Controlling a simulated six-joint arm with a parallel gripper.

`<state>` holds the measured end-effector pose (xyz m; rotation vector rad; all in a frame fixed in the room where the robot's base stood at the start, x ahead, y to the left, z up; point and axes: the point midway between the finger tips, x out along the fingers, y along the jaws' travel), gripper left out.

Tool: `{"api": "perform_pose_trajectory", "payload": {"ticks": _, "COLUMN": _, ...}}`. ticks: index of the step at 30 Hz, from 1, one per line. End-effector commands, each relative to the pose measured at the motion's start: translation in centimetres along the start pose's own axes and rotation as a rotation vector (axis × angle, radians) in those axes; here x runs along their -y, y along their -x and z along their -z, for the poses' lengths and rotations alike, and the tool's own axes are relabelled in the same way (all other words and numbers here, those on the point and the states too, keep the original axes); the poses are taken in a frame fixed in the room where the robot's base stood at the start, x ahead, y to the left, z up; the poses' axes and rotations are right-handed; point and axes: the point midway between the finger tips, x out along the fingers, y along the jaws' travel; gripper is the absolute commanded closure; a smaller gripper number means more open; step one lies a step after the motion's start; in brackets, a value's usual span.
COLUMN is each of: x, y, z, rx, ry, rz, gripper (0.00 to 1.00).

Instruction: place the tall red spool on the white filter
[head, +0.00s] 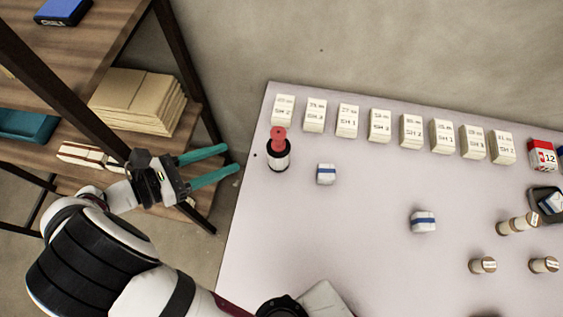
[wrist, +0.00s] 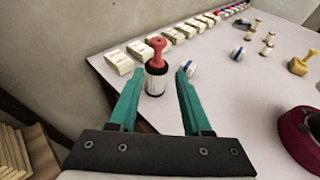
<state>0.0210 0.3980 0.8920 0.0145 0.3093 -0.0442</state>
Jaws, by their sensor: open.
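The tall red spool (head: 278,134) stands upright on top of the white filter (head: 279,155), a short ribbed white cylinder with a black rim, near the table's left edge. In the wrist view the spool (wrist: 157,49) rests on the filter (wrist: 155,81), seen between and beyond my fingertips. My gripper (head: 230,158) has teal fingers, is open and empty, and is left of the filter, apart from it, pointing towards it. The fingers also show in the wrist view (wrist: 160,74).
A row of white labelled boxes (head: 379,126) lines the table's (head: 350,230) back edge. Two blue-banded white packs (head: 326,174) (head: 423,220) and several wooden-ended spools (head: 483,265) lie to the right. A shelf with stacked cardboard (head: 138,100) stands left. The table's middle is mostly clear.

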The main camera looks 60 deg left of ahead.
Motion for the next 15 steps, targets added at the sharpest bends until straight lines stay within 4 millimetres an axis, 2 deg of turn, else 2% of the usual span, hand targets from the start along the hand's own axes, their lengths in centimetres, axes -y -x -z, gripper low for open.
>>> {"api": "perform_pose_trajectory", "payload": {"ticks": 2, "x": 0.9, "y": -2.5, "z": -1.8, "rx": -0.037, "ry": -0.070, "rz": 0.091, "gripper": 0.51}}
{"api": "perform_pose_trajectory", "payload": {"ticks": 5, "x": 5.3, "y": -8.7, "z": -6.2, "rx": -0.136, "ry": -0.294, "rz": 0.361, "gripper": 0.51}}
{"api": "perform_pose_trajectory", "payload": {"ticks": 6, "x": 8.3, "y": -11.3, "z": -8.2, "rx": -0.180, "ry": -0.430, "rz": 0.508, "gripper": 0.51}}
{"api": "perform_pose_trajectory", "payload": {"ticks": 8, "x": 13.6, "y": -14.3, "z": -10.6, "rx": -0.229, "ry": -0.659, "rz": 0.742, "gripper": 0.51}}
{"api": "perform_pose_trajectory", "payload": {"ticks": 9, "x": 17.4, "y": -15.6, "z": -11.8, "rx": -0.251, "ry": -0.825, "rz": 0.901, "gripper": 0.51}}
{"api": "perform_pose_trajectory", "payload": {"ticks": 11, "x": 23.1, "y": -16.2, "z": -13.0, "rx": -0.261, "ry": -1.104, "rz": 1.148, "gripper": 0.51}}
{"api": "perform_pose_trajectory", "payload": {"ticks": 12, "x": 26.6, "y": -15.8, "z": -13.4, "rx": -0.250, "ry": -1.310, "rz": 1.317, "gripper": 0.51}}
{"api": "perform_pose_trajectory", "payload": {"ticks": 14, "x": 30.9, "y": -14.4, "z": -13.4, "rx": -0.202, "ry": -1.638, "rz": 1.561, "gripper": 0.51}}
{"api": "perform_pose_trajectory", "payload": {"ticks": 15, "x": 33.0, "y": -13.2, "z": -13.1, "rx": -0.150, "ry": -1.855, "rz": 1.708, "gripper": 0.51}}
